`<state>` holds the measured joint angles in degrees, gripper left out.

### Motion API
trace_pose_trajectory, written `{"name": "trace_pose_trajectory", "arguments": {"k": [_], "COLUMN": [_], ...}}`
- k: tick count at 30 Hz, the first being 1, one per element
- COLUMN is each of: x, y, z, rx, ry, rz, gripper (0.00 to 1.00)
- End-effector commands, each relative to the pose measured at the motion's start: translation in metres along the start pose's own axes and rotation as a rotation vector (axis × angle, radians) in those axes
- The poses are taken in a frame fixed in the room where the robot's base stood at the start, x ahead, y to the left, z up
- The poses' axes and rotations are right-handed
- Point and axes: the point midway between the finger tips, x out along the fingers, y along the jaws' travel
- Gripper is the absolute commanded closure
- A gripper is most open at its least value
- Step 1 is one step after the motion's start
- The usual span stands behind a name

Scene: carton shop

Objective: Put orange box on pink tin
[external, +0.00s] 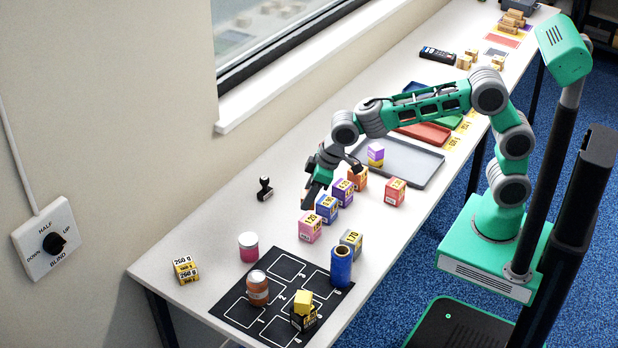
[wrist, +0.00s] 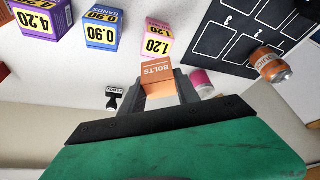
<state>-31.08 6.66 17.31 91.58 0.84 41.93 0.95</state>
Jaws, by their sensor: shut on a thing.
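My gripper (wrist: 160,88) is shut on an orange box (wrist: 156,72) marked BOLTS, held between its two dark fingers in the wrist view. The pink tin (external: 248,246) stands upright with a pale lid, left of the black mat and apart from my gripper. It also shows in the wrist view (wrist: 203,84), partly behind the right finger.
A row holds pink (external: 310,228), blue (external: 327,209), purple (external: 343,192) and another orange box (external: 358,178). A black stamp (external: 265,189) stands nearby. Table around the tin looks clear.

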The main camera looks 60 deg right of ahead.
Motion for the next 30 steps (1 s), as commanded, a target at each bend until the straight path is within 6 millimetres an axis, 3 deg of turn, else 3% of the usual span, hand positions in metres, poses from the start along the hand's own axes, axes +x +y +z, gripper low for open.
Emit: {"name": "trace_pose_trajectory", "arguments": {"k": [3, 6, 10, 14, 17, 20, 30], "x": [-0.009, -0.022, -0.051, -0.077, -0.075, -0.068, 0.0], "y": [-0.043, -0.069, -0.082, -0.086, -0.086, -0.086, -0.095], "z": [-0.021, -0.038, -0.062, -0.067, -0.056, -0.061, -0.124], "rx": [-0.076, -0.129, -0.174, -0.221, -0.244, -0.252, -0.252], "ry": [0.004, 0.005, 0.006, 0.002, -0.001, -0.003, -0.004], "rz": [-0.032, -0.054, -0.072, -0.092, -0.101, -0.104, -0.105], "gripper": [1.0, 1.0, 1.0, 1.0, 1.0, 1.0, 1.0]}}
